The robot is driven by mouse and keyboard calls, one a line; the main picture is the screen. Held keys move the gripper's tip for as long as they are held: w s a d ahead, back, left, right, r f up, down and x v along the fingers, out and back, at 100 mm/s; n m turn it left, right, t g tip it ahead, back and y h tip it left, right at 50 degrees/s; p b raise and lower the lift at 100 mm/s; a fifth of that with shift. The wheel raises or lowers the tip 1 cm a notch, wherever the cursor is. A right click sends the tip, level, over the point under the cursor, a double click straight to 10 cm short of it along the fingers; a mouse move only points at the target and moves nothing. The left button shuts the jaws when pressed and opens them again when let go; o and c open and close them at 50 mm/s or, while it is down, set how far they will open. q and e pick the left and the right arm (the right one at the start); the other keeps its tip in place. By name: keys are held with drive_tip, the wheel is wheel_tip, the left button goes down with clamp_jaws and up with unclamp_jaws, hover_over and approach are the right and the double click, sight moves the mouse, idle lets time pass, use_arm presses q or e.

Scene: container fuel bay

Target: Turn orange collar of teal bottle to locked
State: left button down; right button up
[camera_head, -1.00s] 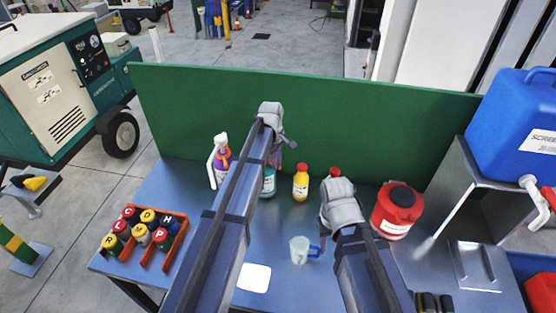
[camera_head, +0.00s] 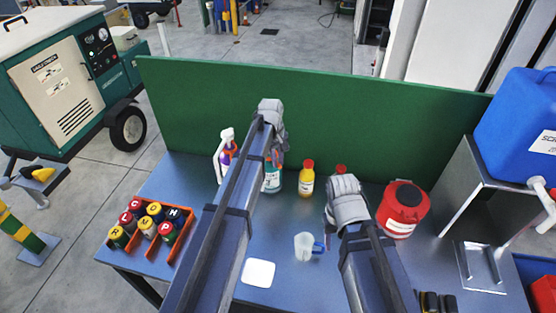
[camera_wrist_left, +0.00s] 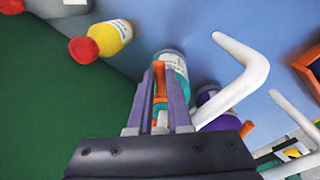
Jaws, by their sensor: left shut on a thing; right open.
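The teal bottle (camera_head: 272,182) stands upright on the blue bench, behind my left arm, which hides part of it. In the left wrist view the bottle (camera_wrist_left: 172,64) has a pale label, and an orange collar (camera_wrist_left: 160,101) shows between the fingers. My left gripper (camera_wrist_left: 160,88) is shut on the orange collar; it also shows in the head view (camera_head: 273,157) above the bottle. The lock marks on the collar cannot be read. My right gripper (camera_head: 329,217) is open and empty over the bench; its fingers are mostly hidden by its wrist.
A purple spray bottle (camera_head: 227,157) stands left of the teal bottle, a yellow bottle (camera_head: 306,180) right of it. A red can (camera_head: 403,208), a clear cup (camera_head: 304,246), a white pad (camera_head: 258,272) and an orange crate (camera_head: 181,243) are on the bench. A green panel (camera_head: 210,107) closes the back.

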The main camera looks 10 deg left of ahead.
use_arm(q)
drive_tip(key=c, duration=0.8)
unclamp_jaws()
drive_tip(key=shift+c, duration=0.2)
